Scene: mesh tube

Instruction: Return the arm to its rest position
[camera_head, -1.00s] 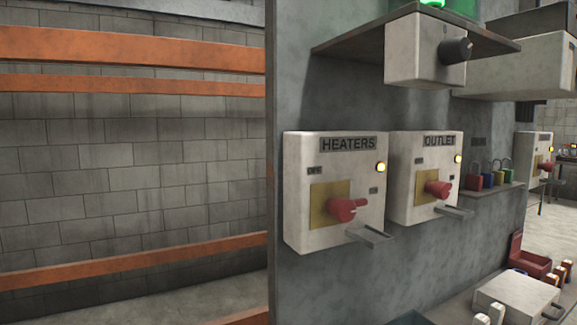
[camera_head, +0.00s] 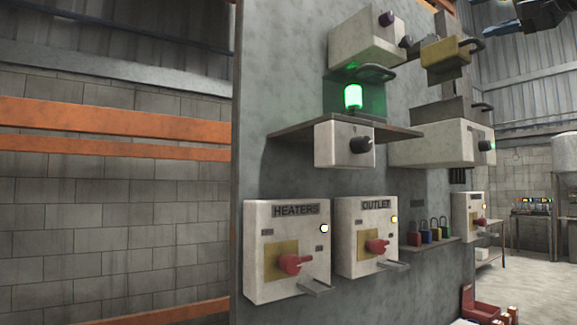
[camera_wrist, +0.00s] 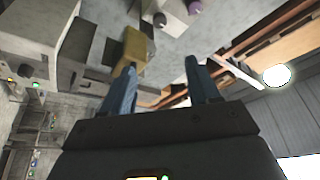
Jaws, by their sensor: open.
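My gripper (camera_wrist: 161,65) shows in the wrist view with two blue fingers spread apart and nothing between them. Part of my gripper, dark with blue, also shows at the top right edge of the head view (camera_head: 512,26). It is up high, to the right of the upper boxes on the panel and apart from them. In the wrist view a yellow box (camera_wrist: 135,46) lies beyond the left fingertip. The rest of my arm is mostly out of view.
The grey panel (camera_head: 220,185) carries the HEATERS box (camera_head: 262,285), the OUTLET box (camera_head: 352,260), a green lamp (camera_head: 353,97) on a shelf, and several small padlocks (camera_head: 426,234). Orange rails (camera_head: 110,118) cross the left wall. Open floor (camera_head: 510,280) shows at right.

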